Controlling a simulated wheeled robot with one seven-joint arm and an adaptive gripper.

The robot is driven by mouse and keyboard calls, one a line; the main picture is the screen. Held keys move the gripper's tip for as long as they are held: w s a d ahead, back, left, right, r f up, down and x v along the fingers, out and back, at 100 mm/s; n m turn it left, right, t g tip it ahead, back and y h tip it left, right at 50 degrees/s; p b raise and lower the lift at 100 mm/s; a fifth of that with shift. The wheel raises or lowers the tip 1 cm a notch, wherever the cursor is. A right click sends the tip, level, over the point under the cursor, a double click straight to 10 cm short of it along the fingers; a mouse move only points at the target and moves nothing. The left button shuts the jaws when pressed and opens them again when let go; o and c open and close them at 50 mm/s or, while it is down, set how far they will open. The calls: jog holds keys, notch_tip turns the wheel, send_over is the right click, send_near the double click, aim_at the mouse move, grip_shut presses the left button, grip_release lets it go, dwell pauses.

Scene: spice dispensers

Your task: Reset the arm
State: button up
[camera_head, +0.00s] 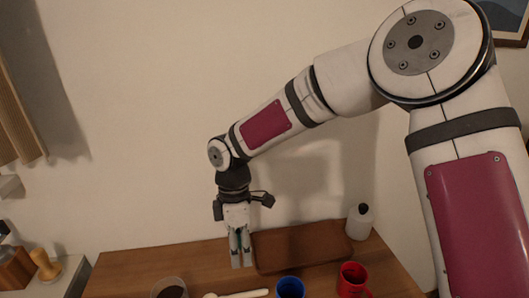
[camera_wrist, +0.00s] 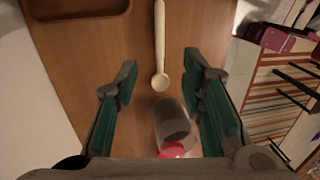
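My arm reaches from the right in the head view. My gripper (camera_head: 241,264) hangs pointing down over the back of the wooden table (camera_head: 130,262), just left of the brown tray. In the wrist view my gripper (camera_wrist: 160,80) has its two green-padded fingers wide apart with nothing held between them. A pale wooden spoon (camera_wrist: 160,45) and a clear cup with dark contents (camera_wrist: 173,122) lie in view below and between the fingers. A red patch shows at the lower edge of the cup there.
The brown tray (camera_head: 300,229) lies at the back of the table beside a white bottle with a dark cap (camera_head: 360,222). A blue cup (camera_head: 290,288), a red mug (camera_head: 353,279) and the clear cup (camera_head: 170,289) stand along the front. A wall is behind.

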jog(key=s+d+r+m+t+h, duration=0.1)
jog(key=s+d+r+m+t, duration=0.3)
jog(key=d+r+m, duration=0.95)
jog(key=s+d+r+m+t, duration=0.1)
jog(key=s+d+r+m, duration=0.2)
jog(key=s+d, duration=0.4)
jog(key=s+d+r+m+t+y, duration=0.1)
jog(key=s+d+r+m+t, duration=0.1)
jog(key=s+d+r+m, duration=0.2)
jog(key=shift+s+d+r+y, duration=0.3)
jog(key=shift+s+d+r, duration=0.1)
jog(key=shift+s+d, duration=1)
jog(key=shift+a, duration=0.1)
jog(key=shift+c, duration=0.4)
